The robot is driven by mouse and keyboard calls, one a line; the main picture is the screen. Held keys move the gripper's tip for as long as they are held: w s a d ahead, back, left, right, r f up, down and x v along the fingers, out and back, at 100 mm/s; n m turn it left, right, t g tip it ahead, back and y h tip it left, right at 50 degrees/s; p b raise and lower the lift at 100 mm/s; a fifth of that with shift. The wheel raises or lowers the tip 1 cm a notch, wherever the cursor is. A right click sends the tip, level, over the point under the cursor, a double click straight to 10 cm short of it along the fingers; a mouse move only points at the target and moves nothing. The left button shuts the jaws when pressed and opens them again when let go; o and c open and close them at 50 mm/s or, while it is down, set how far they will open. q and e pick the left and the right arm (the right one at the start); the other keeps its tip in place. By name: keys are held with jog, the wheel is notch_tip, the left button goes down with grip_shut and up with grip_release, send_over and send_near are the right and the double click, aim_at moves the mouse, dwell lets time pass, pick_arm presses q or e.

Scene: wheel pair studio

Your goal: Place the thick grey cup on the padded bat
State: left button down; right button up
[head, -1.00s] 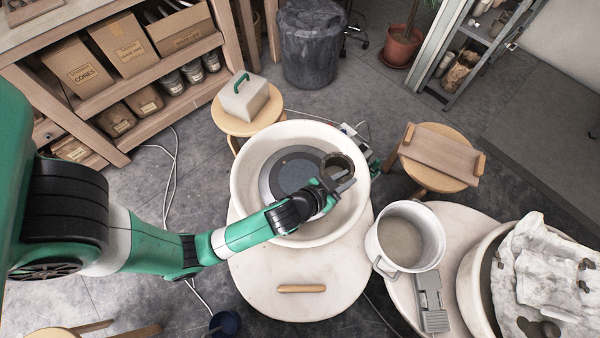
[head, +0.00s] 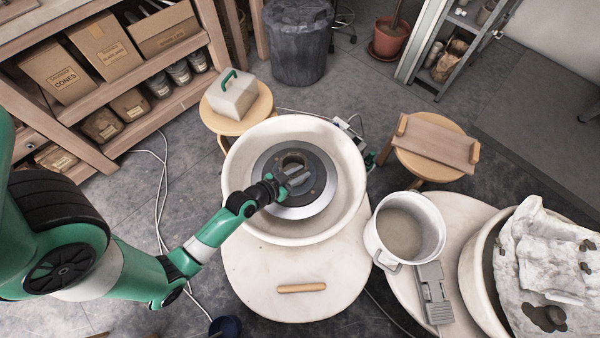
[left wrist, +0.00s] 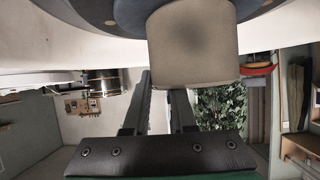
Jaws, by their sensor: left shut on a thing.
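My left gripper (head: 297,177) is shut on the cup and reaches in low from the left. In the left wrist view the cup (left wrist: 192,45) is a plain grey-beige body beside the fingers, with its end against or just in front of the dark disc (left wrist: 110,12). I cannot tell whether it touches the bat. The bat's padding is not clear to see. My right gripper is out of view.
A deep cream basin (head: 352,200) surrounds the bat, its wall close to my arm. A wooden tool (head: 302,289) lies on the pale deck in front. A white bucket (head: 405,225) and a grey pedal (head: 433,295) are at right.

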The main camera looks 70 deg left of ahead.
pick_arm(q)
jog(key=c, duration=1.2)
grip_release()
jog(key=shift+f, duration=0.1)
jog(key=o, duration=0.5)
jog(key=shift+r, duration=0.25)
jog(key=v, duration=1.2)
